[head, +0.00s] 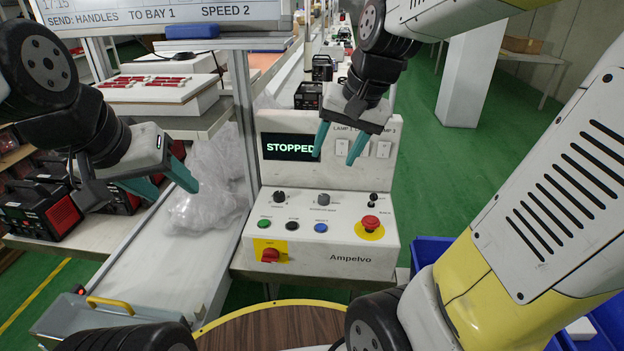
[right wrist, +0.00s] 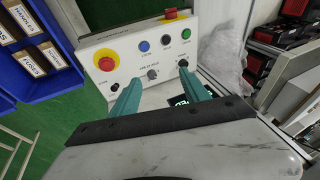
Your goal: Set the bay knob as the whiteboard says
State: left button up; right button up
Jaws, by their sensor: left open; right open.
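The whiteboard (head: 165,14) at the top left of the head view reads "SEND: HANDLES TO BAY 1 SPEED 2". The white control box (head: 350,258) has two dark round knobs on its sloped top, a left knob (head: 279,197) and a middle knob (head: 322,198). Their labels and pointer positions are too small to read surely. My right gripper (head: 334,159) is open and empty above the box. In the right wrist view the middle knob (right wrist: 152,74) shows between its fingertips, apart from them; the left knob (right wrist: 183,63) is beside one fingertip. My left gripper (head: 175,191) is open and empty, left of the box.
The display (head: 290,148) reads "STOPPED". The box also has green, black and blue buttons, a black lever (head: 373,200), a red emergency stop (head: 370,222) and a red switch (head: 270,255). Clear plastic wrap (head: 205,212) lies left of it. Blue bins (right wrist: 40,55) stand beside the box.

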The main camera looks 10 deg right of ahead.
jog(key=w+f+m+g+h, duration=0.1)
jog(key=w+f+m+g, duration=0.15)
jog(key=w+f, duration=0.5)
jog(key=m+g+h, duration=0.1)
jog(key=m, duration=0.2)
send_near(324, 196)
jog(key=shift+s+a, duration=0.15)
jog(key=shift+a, duration=0.1)
jog(key=shift+w+d+f+m, duration=0.1)
jog(key=shift+w+f+m, duration=0.25)
jog(key=shift+f, duration=0.3)
notch_tip(324, 196, down, 7)
jog(key=shift+s+f, duration=0.1)
jog(key=shift+f, duration=0.1)
grip_shut()
